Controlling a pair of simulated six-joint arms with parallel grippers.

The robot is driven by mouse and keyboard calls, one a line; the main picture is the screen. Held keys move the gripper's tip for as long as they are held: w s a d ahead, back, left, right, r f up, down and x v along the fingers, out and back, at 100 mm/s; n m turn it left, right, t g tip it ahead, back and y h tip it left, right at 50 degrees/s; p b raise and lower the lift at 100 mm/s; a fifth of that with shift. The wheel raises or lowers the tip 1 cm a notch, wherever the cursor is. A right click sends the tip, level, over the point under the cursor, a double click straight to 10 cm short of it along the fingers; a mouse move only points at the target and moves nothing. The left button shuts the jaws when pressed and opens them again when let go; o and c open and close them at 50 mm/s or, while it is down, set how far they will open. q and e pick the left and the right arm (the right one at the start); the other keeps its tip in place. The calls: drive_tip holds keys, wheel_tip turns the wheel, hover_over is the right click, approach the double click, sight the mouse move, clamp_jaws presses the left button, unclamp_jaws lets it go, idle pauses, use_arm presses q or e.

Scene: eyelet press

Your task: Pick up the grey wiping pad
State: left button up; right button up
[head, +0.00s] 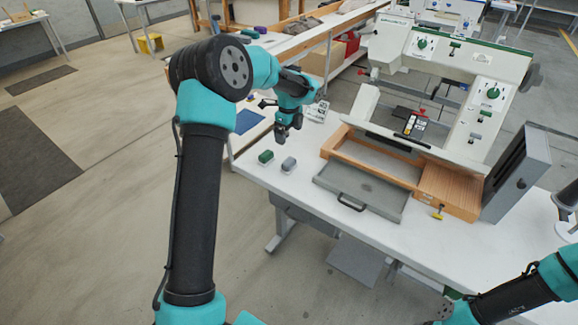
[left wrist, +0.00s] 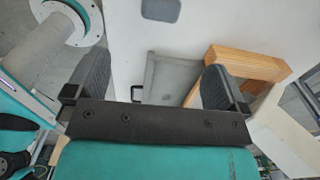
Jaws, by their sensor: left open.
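The grey wiping pad (head: 289,164) lies on the white table near its left front edge, just right of a green block (head: 265,157). In the left wrist view the grey pad (left wrist: 161,10) shows at the top edge, beyond the fingertips and partly cut off. My left gripper (head: 281,136) hangs above the table, behind and above the pad, apart from it. In the left wrist view its two dark fingers (left wrist: 154,72) are spread wide with nothing between them. My right arm shows only at the lower right; its gripper is not visible.
A grey tray (head: 330,182) with a black handle and a wooden frame (head: 450,190) lie right of the pad. The white-and-green press (head: 465,85) stands behind them. A blue mat (head: 249,121) lies at the table's left. The table around the pad is mostly clear.

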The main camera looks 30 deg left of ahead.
sight(289, 161)
use_arm(q)
wheel_tip(289, 161, down, 11)
drive_tip(key=shift+f, duration=0.1)
idle(0.3)
drive_tip(key=shift+w+f, duration=0.1)
drive_tip(key=shift+f, duration=2.55)
drive_tip(key=shift+c, duration=0.2)
drive_tip(key=c, duration=1)
drive_tip(key=shift+o, duration=0.2)
drive_tip(key=shift+r, duration=0.2)
